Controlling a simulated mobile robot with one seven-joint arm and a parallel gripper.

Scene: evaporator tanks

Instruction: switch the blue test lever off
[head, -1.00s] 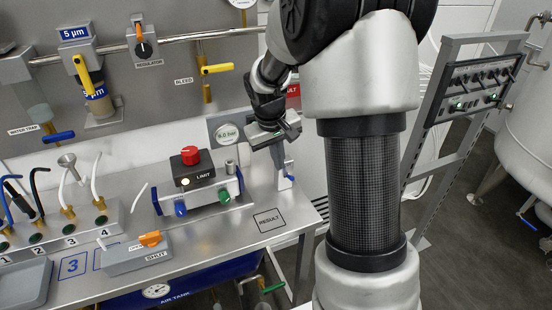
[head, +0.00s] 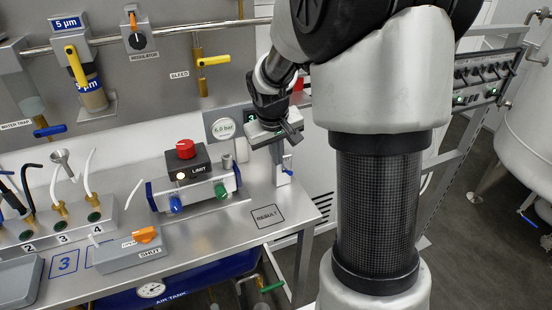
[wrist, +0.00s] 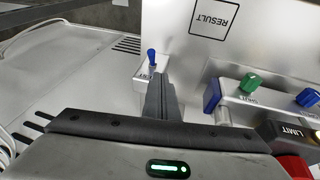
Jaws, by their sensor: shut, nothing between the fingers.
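A box marked LIMIT (head: 199,170) sits on the bench, with a red knob on top. Its front carries a blue lever (head: 175,204) and a green lever (head: 220,191). In the wrist view, this blue lever (wrist: 307,98) is at the right edge, beside the green one (wrist: 251,82). Another small blue lever (head: 288,171) is on a grey post to the right, and it shows ahead of my fingertips in the wrist view (wrist: 151,57). My gripper (head: 291,134) is shut and empty, above the post and apart from the LIMIT box.
A grey block with an orange lever (head: 145,235) stands at the bench front. A bare RESULT square (head: 267,216) is right of the LIMIT box. A 6.0 bar gauge (head: 223,128) stands behind. Hoses and fittings (head: 60,208) crowd the left.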

